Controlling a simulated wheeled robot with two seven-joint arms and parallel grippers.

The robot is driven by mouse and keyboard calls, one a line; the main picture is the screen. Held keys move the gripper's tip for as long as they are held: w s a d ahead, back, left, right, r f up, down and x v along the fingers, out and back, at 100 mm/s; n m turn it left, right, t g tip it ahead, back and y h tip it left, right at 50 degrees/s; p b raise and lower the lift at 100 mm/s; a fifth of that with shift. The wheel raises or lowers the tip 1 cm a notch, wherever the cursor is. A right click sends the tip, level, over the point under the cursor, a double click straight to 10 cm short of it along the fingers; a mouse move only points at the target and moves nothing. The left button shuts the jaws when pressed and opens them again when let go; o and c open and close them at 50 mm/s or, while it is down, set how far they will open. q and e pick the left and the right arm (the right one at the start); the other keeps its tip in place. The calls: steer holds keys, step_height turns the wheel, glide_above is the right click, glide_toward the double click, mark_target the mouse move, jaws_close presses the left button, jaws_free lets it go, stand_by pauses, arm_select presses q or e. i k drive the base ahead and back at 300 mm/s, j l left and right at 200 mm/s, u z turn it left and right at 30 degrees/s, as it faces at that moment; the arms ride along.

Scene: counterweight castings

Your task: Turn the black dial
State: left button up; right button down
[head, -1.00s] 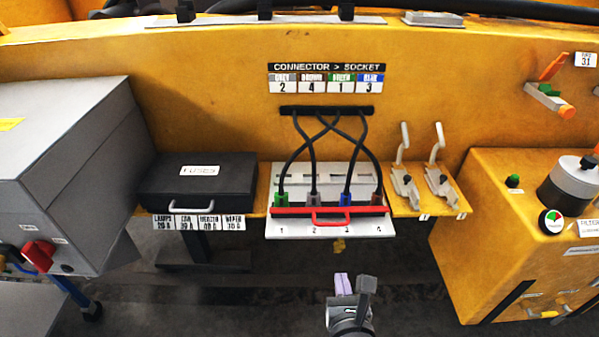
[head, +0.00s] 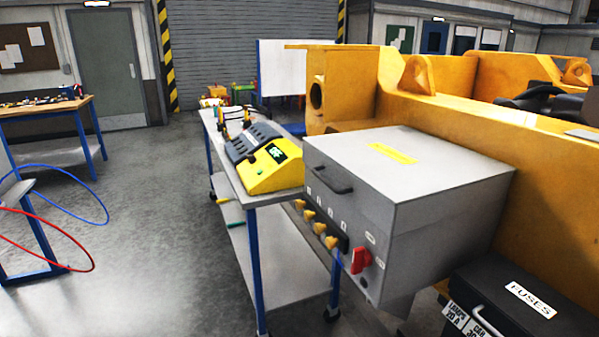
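No black dial can be made out with certainty in the head view. The grey box (head: 450,195) stands in the right half, with a red switch handle (head: 361,260) on its front face. A small dark round part (head: 363,283) sits just below the red handle, too small to tell what it is. Neither of my grippers is in view.
A yellow device (head: 268,168) with a dark display stands on a blue-legged trolley (head: 262,197) left of the grey box. A black fuse case (head: 505,300) is at the lower right. Red and blue hoses (head: 90,250) loop at the left. The grey floor (head: 160,220) between is open.

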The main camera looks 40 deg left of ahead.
mark_target(252, 158)
steer(key=u, duration=1.6)
steer(key=i+j, duration=0.05)
